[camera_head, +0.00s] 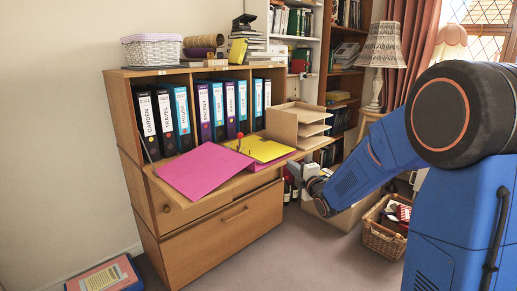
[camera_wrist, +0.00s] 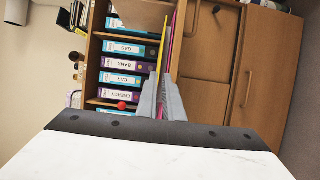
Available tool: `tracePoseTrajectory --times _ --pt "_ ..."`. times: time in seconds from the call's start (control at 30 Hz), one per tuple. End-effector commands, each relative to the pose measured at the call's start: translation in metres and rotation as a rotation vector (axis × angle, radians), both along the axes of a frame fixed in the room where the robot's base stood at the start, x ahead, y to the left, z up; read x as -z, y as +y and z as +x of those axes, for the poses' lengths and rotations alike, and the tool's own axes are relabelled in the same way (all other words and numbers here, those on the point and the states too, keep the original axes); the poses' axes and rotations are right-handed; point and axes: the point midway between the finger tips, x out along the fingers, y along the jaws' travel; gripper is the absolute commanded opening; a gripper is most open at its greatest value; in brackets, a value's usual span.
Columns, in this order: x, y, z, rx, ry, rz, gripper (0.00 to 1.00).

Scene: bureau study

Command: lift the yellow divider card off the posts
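The yellow divider card (camera_head: 262,149) lies nearly flat on the fold-down desk leaf, on top of magenta card. In the wrist view the yellow card (camera_wrist: 166,45) shows edge-on as a thin strip. A post with a red ball top (camera_head: 239,136) stands at its back left; the red ball also shows in the wrist view (camera_wrist: 122,105). Any other post is not clearly visible. My gripper (camera_head: 302,172) is at the leaf's right front edge. In the wrist view its two fingers (camera_wrist: 161,85) are slightly apart, in line with the card edges. Contact with the card cannot be told.
A magenta card (camera_head: 203,169) covers the leaf's left part. Binders (camera_head: 180,120) stand in the cabinet behind, with a wooden letter tray (camera_head: 297,125) at the right. A basket (camera_head: 384,228) and a cardboard box (camera_head: 345,215) are on the floor near my arm.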

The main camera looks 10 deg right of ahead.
Motion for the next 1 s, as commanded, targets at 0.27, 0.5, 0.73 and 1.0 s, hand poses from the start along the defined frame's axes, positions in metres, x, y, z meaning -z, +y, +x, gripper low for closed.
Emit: tracePoseTrajectory --times 0.27,0.5,0.73,1.0 --pt "0.0 0.008 0.033 0.0 0.0 0.001 0.07" --pt "0.001 0.015 0.049 -0.001 0.001 0.002 0.07" --pt "0.001 0.025 0.077 0.0 0.0 0.002 0.07" --pt "0.001 0.026 0.085 0.0 0.001 0.001 0.07"
